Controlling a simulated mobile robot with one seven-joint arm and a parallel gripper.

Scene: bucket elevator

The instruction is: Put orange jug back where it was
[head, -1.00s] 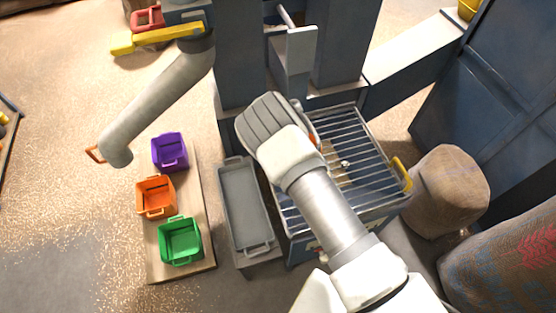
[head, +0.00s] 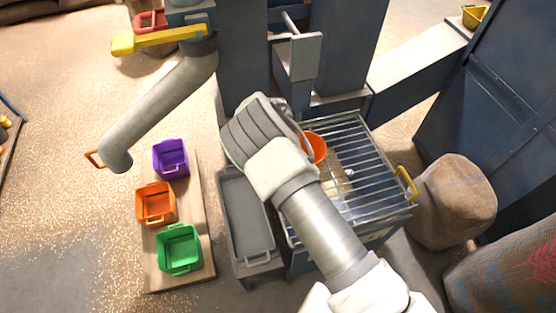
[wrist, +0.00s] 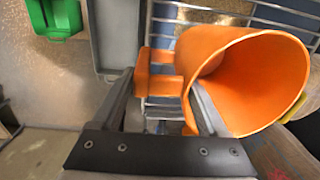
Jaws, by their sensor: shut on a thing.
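The orange jug (head: 316,148) shows partly in the head view, above the barred grate (head: 372,165); my wrist hides the rest of it. In the wrist view the jug (wrist: 225,55) is large, its wide mouth turned to the lower right, and it looks empty. My gripper (wrist: 162,85) is shut on the jug's blocky handle, with one finger on each side. In the head view my fingers are hidden behind my wrist. I cannot tell whether the jug touches the grate.
A grey tray (head: 230,193) lies left of the grate. Purple (head: 171,157), orange (head: 155,203) and green (head: 179,248) bins stand on a board further left. A pipe spout (head: 150,115) hangs above them. A sack (head: 452,200) stands right of the grate. Blue columns rise behind.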

